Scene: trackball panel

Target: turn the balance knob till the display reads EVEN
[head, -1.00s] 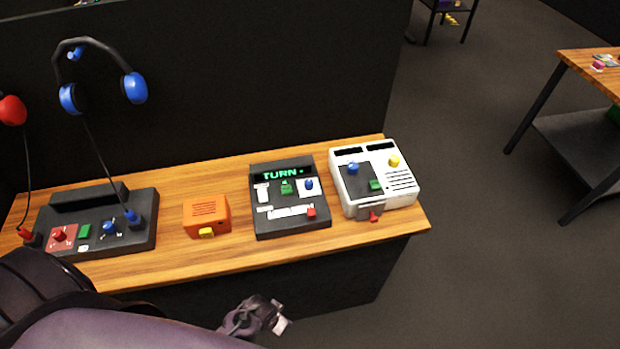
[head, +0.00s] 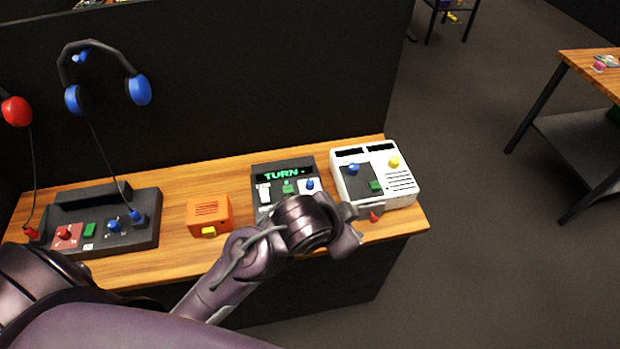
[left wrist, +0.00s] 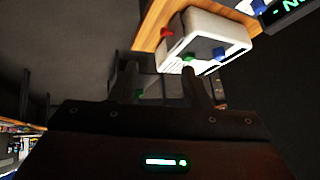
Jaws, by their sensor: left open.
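The black panel (head: 257,170) stands on the desk with a display (head: 282,174) that reads "TURN" and a small mark in green. Its blue knob (head: 310,184) sits on a white square at the right; no label is legible to say whether it is the balance knob. A green control (head: 288,187) is left of it. My left gripper (head: 352,229) is open and empty, in front of the white console and right of the black panel, whose lower part my arm hides. In the left wrist view its open fingers (left wrist: 162,88) point toward the white console (left wrist: 212,30). My right gripper is out of view.
The white console (head: 402,160) with blue, yellow, green and red controls stands right of the black panel. An orange box (head: 208,214) and a dark headphone station (head: 147,203) are to the left. A dark partition (head: 230,90) rises behind the desk.

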